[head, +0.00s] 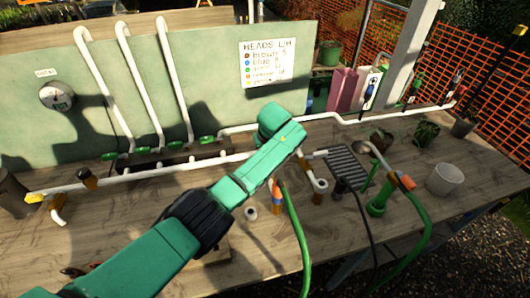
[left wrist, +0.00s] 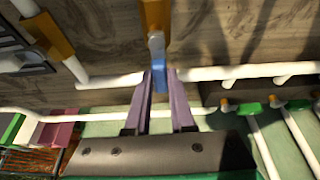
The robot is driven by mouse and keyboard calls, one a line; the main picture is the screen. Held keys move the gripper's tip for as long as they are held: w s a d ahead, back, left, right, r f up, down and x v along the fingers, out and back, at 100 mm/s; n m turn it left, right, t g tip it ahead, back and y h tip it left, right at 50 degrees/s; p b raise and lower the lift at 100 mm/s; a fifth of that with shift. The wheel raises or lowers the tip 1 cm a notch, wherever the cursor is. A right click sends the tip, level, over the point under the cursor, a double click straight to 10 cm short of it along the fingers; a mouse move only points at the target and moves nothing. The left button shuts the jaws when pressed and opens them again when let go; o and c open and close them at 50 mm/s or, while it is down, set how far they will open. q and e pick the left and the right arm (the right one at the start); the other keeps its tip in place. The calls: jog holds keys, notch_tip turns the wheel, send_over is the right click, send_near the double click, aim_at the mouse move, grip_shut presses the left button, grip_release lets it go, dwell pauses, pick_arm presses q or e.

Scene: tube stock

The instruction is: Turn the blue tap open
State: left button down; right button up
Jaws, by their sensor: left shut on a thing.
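The blue tap (left wrist: 158,76) shows in the left wrist view as a small blue handle below an orange fitting (left wrist: 155,15), close to a white pipe. My left gripper (left wrist: 160,85) has its two purple fingers on either side of the blue handle and is shut on it. In the head view my teal left arm reaches across the bench from the lower left, and its wrist hides the gripper and the blue tap. My right gripper is in neither view.
White pipes (head: 352,122) run along the bench (head: 130,225). Green taps (head: 207,140) sit by the green panel (head: 200,95). A green hose (head: 298,235), a black grate (head: 349,165) and a white pot (head: 444,180) stand to the right.

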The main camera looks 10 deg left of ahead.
pick_arm(q)
jog(key=shift+w+r, duration=0.15)
jog(key=shift+r, duration=0.1)
jog(key=c, duration=0.8)
grip_release()
jog(key=shift+o, duration=0.2)
jog(key=shift+f, duration=0.1)
jog(key=b+v, duration=0.2)
jog(key=v, duration=1.2)
jog(key=shift+s, duration=0.3)
jog(key=shift+r, duration=0.25)
